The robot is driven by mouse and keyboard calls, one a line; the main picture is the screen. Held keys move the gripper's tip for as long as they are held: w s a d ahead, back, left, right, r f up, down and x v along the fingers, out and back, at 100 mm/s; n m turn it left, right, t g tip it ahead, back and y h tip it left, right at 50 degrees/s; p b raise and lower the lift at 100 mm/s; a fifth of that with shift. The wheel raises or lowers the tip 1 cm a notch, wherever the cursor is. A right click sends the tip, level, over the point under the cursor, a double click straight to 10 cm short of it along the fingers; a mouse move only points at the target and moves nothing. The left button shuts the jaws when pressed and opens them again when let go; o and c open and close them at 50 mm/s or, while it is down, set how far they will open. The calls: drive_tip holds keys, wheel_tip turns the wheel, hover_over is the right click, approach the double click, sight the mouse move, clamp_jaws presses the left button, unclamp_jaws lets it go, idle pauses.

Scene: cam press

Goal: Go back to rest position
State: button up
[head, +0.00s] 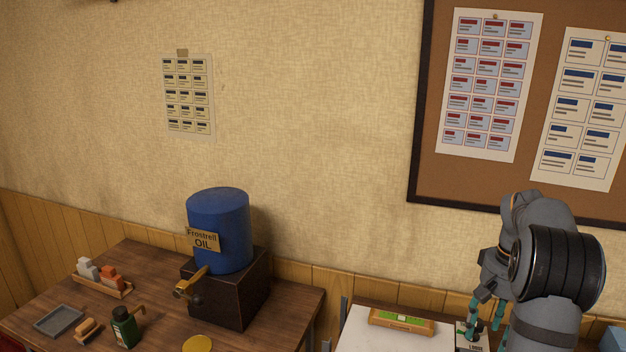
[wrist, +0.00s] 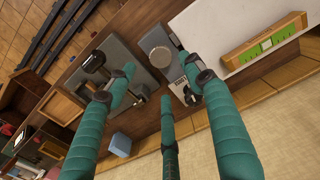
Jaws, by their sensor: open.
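My gripper (head: 478,312) hangs at the right of the head view, its teal fingers pointing down over the bench, partly hidden by my own arm. In the wrist view, its three teal fingers (wrist: 158,80) are spread apart, with nothing held between them. Beyond the fingertips is a grey machine (wrist: 120,55) with a black part and a round grey knob (wrist: 160,54). The fingers partly cover it. I cannot tell the exact gap between fingers and machine.
A wooden holder with a green panel (head: 402,321) lies on the white surface (head: 365,335). A blue block (wrist: 120,144) is near the fingers. At left, a blue oil drum (head: 220,225) stands on a dark box (head: 235,290), beside a green bottle (head: 125,327) and a grey tray (head: 58,320).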

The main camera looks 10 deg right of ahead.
wheel_tip(320, 180, down, 9)
drive_tip(key=shift+r, duration=0.1)
idle(0.3)
drive_tip(key=shift+r, duration=0.1)
